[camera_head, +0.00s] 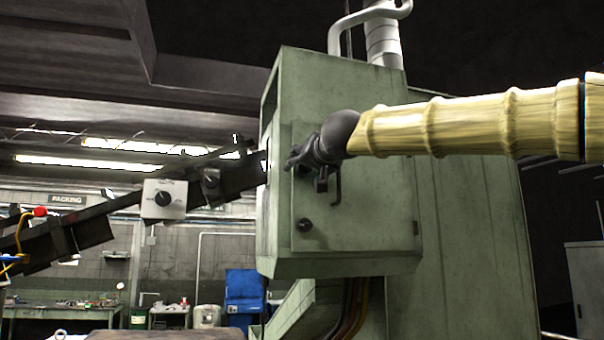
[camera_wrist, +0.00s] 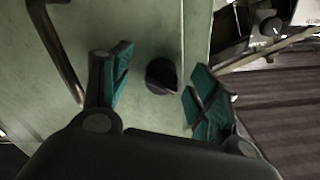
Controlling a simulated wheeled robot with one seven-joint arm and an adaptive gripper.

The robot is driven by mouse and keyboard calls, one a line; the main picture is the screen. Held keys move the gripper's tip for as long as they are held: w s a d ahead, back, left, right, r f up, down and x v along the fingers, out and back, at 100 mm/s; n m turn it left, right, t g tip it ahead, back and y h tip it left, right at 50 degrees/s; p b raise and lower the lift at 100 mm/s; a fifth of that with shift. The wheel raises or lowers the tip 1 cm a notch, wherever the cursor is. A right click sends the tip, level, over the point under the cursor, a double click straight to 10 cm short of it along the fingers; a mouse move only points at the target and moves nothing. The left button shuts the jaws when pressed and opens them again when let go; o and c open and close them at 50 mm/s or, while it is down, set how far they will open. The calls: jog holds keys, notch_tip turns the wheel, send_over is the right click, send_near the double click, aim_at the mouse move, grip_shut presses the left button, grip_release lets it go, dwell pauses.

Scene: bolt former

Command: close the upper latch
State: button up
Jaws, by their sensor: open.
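The upper latch is a dark round knob (camera_wrist: 162,75) on the pale green door in the wrist view. It lies between my fingers, with a visible gap on both sides. Its turn angle is hard to read. My gripper (camera_head: 298,159) is open at the upper left of the cabinet door (camera_head: 368,210) in the head view, where it hides the upper latch. Its teal-padded fingers flank the knob in the wrist view. The lower latch (camera_head: 304,225) is a similar dark knob below my gripper.
A bar handle (camera_head: 338,186) stands out from the door just right of my gripper; it also shows at the wrist view's upper left (camera_wrist: 55,50). A dark conveyor (camera_head: 90,225) with a grey control box (camera_head: 165,199) meets the cabinet's left side.

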jog(key=shift+f+m+b, duration=0.3)
jog(key=shift+m+b, duration=0.1)
jog(key=shift+b, duration=0.1)
jog(key=b, duration=0.1)
jog(key=m+b, duration=0.1)
jog(key=shift+s+d+r+m+b, duration=0.1)
jog(key=shift+s+d+m+b, duration=0.05)
jog(key=shift+s+m+b, duration=0.2)
jog(key=shift+w+m+b, duration=0.2)
jog(key=shift+m+b, duration=0.25)
jog(key=shift+b, duration=0.55)
jog(key=shift+r+m, duration=0.2)
jog(key=shift+m, duration=1.9)
jog(key=shift+s, duration=0.1)
jog(key=shift+c, duration=0.4)
